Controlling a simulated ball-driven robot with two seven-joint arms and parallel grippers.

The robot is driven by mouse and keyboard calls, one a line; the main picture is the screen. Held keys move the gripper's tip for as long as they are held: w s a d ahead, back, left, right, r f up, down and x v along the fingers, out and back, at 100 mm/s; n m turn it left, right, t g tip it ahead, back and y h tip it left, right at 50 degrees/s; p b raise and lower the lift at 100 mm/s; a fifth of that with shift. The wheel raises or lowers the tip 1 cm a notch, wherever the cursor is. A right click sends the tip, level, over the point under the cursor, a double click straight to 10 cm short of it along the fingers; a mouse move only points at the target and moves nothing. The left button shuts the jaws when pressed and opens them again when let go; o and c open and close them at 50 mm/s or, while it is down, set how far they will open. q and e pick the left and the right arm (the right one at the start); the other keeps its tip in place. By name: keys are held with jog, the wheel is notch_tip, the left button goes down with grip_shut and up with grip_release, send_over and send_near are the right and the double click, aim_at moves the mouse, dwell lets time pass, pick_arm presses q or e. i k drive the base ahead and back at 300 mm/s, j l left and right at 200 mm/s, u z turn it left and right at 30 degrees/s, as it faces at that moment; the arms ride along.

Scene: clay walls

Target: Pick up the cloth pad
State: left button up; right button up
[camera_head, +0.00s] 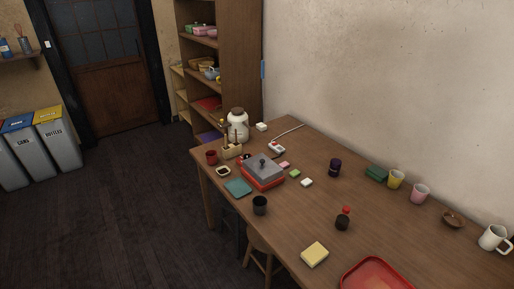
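A flat teal square (238,187), which looks like the cloth pad, lies on the wooden table (300,216) near its left front edge. It is left of a dark cup (260,205) and in front of a red and grey box (262,171). A thicker pale yellow square pad (314,254) lies nearer on the table; I cannot tell its material. Neither of my grippers shows in the head view.
A small dish (223,171) and a red mug (211,157) stand behind the teal square. A red tray (376,274) is at the near edge. Several cups line the wall side. A stool (262,258) stands under the table. The floor to the left is clear.

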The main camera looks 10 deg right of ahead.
aim_at(313, 255)
jog(key=z, duration=0.95)
